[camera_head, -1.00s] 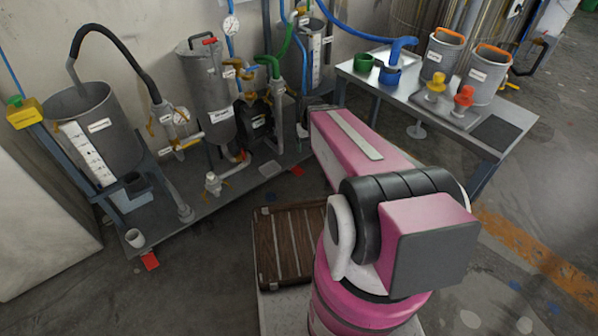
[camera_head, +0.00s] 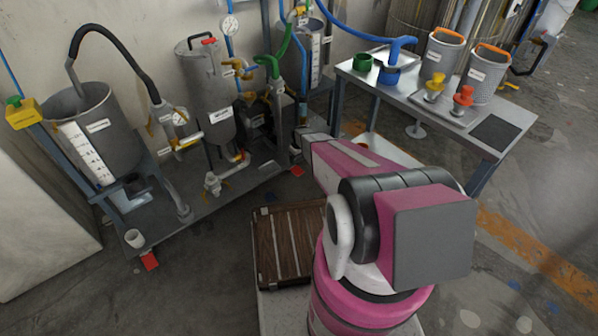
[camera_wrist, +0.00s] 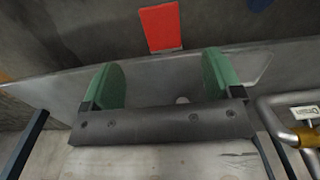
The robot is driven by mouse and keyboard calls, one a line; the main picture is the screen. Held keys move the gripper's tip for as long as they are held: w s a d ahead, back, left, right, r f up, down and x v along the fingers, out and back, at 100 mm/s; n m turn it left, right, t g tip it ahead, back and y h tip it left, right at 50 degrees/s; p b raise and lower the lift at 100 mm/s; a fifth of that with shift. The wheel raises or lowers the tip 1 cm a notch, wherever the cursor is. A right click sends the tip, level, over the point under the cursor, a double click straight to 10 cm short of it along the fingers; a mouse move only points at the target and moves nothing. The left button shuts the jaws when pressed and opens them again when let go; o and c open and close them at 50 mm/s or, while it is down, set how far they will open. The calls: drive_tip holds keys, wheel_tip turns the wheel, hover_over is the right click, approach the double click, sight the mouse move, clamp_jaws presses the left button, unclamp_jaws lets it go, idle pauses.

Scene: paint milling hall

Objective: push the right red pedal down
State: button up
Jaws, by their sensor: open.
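The right red pedal (camera_head: 297,171) is a small flat red plate on the floor at the front edge of the dark equipment platform (camera_head: 225,193), near its right end. In the wrist view the red pedal (camera_wrist: 161,27) shows at the top, beyond the platform's edge and in line with the gap between my fingers. My gripper (camera_wrist: 160,82) is open and empty, with green fingertips apart. It does not appear to touch the pedal; the height between them is hard to judge. In the head view my arm hides the gripper. A second red pedal (camera_head: 150,261) lies at the platform's left end.
Tanks, pipes and valves crowd the platform, including a grey tank (camera_head: 206,95). Yellow-handled piping (camera_wrist: 304,137) is close at the right in the wrist view. A metal table (camera_head: 430,100) with buckets stands right. A brown slatted pallet (camera_head: 285,243) lies in front.

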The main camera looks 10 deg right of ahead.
sight(299, 172)
wheel_tip(299, 172, down, 10)
idle(0.4)
drive_tip(key=c, duration=1.3)
